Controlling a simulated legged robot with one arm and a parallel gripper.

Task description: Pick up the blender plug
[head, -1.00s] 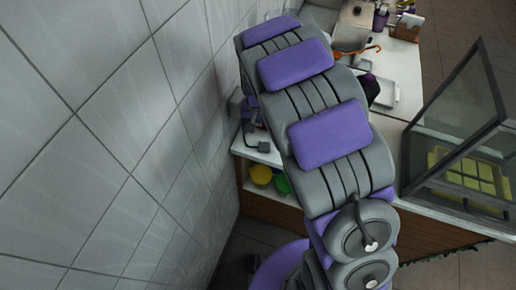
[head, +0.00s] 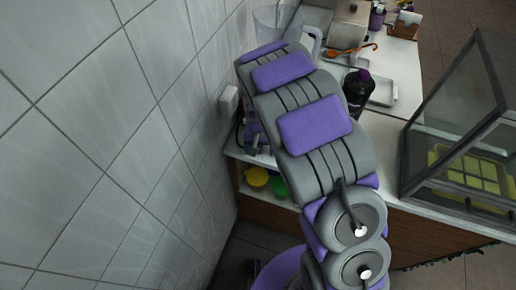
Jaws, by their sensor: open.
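My gripper (head: 257,143) shows only in part, beyond the left side of my arm, low over the left end of the counter near the tiled wall. It is open, and I make out nothing between its fingers. I cannot pick out the blender plug; it is too small to tell or hidden by my arm. A clear jug with a pale handle, which looks like the blender (head: 273,22), stands at the back by the wall, partly behind my arm. A white box like a wall socket (head: 229,102) sits on the wall just above the gripper.
Yellow (head: 257,177) and green (head: 279,187) bowls sit on a shelf under the counter (head: 384,136). A dark bottle (head: 357,92) and a white tray (head: 384,90) stand right of my arm. A glass case (head: 455,135) stands at the right. The tiled wall is close on the left.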

